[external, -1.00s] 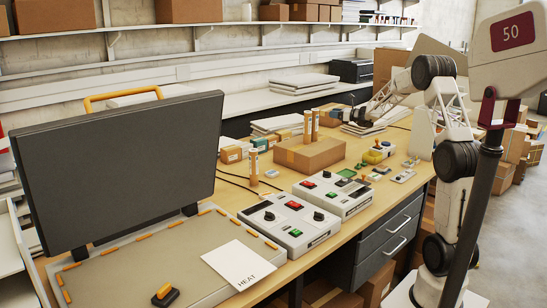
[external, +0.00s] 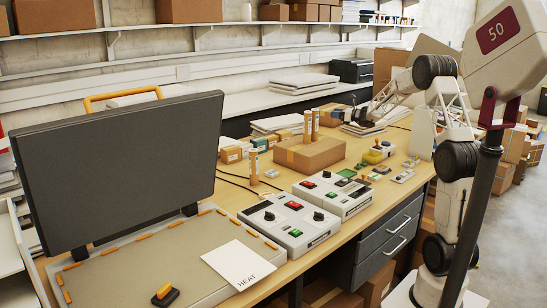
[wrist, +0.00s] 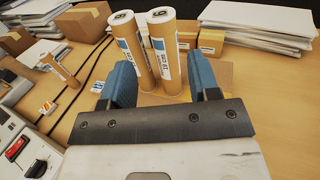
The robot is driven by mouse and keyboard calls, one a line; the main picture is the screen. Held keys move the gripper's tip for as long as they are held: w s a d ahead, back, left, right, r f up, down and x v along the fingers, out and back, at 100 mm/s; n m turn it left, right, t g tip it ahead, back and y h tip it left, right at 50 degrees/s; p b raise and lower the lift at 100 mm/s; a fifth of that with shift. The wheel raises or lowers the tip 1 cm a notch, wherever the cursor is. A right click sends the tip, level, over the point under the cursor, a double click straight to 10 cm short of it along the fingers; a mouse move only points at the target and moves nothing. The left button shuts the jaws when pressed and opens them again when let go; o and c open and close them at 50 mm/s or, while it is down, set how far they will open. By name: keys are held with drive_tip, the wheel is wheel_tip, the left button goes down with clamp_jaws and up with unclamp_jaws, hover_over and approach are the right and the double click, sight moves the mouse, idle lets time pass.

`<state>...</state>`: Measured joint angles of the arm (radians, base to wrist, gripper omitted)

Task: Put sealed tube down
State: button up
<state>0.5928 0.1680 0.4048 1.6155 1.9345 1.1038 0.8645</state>
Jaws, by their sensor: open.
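Two brown cardboard tubes with white caps and labels, left (wrist: 128,48) and right (wrist: 164,50), stand side by side before my gripper (wrist: 162,80) in the wrist view. My gripper is open, its blue fingers spread at either side of the tubes' lower parts. I cannot tell whether a finger touches them. I cannot tell which tube is sealed.
Two control boxes with knobs and buttons, front (external: 288,225) and rear (external: 333,193), stand on the bench. A large dark panel (external: 120,165) rises at left above a flat bed. Small boxes (external: 230,154) and paper stacks (external: 279,124) lie behind. Black cables cross the bench top.

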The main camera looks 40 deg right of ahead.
drive_tip(key=s+a+r+n+g+y, duration=0.1)
drive_tip(key=s+a+n+g, duration=0.5)
drive_tip(key=s+a, duration=0.65)
drive_tip(key=s+a+r+n+g+y, duration=0.15)
drive_tip(key=s+a+n+g, duration=0.25)
drive_tip(key=s+a+n, duration=0.95)
drive_tip(key=s+a+f+n+g+h, duration=0.1)
drive_tip(key=s+a+f+n+h, duration=0.1)
drive_tip(key=s, duration=0.7)
drive_tip(key=s+a+f+n+g+h, duration=0.1)
drive_tip(key=s+a+f+n+h, duration=0.2)
drive_tip(key=s, duration=0.7)
drive_tip(key=s+a+f+n+g+h, duration=0.2)
drive_tip(key=s+a+n+h, duration=0.2)
drive_tip(key=s, duration=0.5)
drive_tip(key=a+n, duration=0.2)
drive_tip(key=a, duration=0.1)
drive_tip(key=shift+s+a+f+n+h, duration=0.25)
drive_tip(key=shift+s+f+n+h, duration=0.1)
drive_tip(key=shift+f, duration=0.05)
drive_tip(key=o, duration=0.6)
